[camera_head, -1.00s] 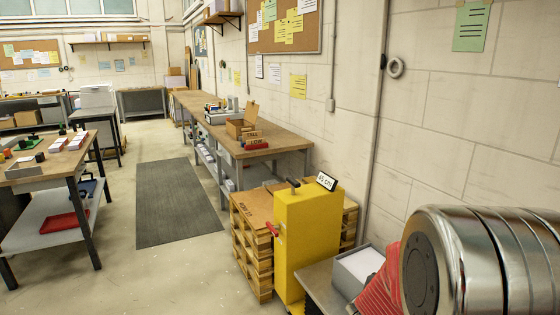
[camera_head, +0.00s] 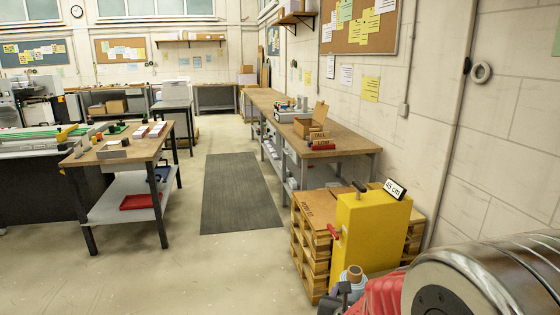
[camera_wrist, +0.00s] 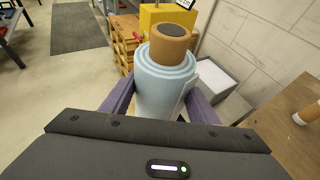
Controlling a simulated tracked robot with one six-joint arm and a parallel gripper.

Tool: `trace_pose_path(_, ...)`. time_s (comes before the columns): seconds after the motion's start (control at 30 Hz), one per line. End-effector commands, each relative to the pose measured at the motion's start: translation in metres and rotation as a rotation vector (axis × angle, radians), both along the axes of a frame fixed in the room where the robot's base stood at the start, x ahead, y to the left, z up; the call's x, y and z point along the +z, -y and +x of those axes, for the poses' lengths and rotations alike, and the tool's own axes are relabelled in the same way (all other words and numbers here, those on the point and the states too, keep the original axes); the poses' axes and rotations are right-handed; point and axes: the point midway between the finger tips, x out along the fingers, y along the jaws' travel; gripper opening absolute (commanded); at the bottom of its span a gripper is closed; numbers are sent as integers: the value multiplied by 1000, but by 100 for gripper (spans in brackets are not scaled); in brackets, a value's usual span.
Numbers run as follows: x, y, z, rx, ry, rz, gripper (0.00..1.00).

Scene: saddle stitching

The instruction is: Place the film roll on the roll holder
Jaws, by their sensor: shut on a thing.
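The film roll (camera_wrist: 165,82) is a light blue roll on a brown core that sticks out at its top end. My gripper (camera_wrist: 158,103) is shut on it, one purple finger on each side, and the roll stands roughly upright in the wrist view. In the head view the roll (camera_head: 351,277) shows small at the lower right, in front of the yellow cabinet and partly hidden by my arm. I cannot make out a roll holder for certain in either view.
A yellow cabinet (camera_head: 369,235) with a "45 cm" sign stands by wooden pallets (camera_head: 309,245). A long bench (camera_head: 345,142) runs along the right wall. A worktable (camera_head: 88,158) stands left. A dark mat (camera_head: 240,195) and open floor lie between.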

Motion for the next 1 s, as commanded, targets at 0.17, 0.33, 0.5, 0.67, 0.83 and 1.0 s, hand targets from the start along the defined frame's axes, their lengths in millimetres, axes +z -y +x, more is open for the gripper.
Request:
trace_pose_path(0.17,2,-27,2,48,4,-1,12)
trace_pose_path(0.33,2,-31,2,57,4,-1,12)
trace_pose_path(0.5,2,-31,2,56,4,0,12)
trace_pose_path(0.67,2,-31,2,56,4,0,12)
trace_pose_path(0.83,2,-31,2,56,4,0,12)
trace_pose_path(1.0,2,-31,2,56,4,0,12)
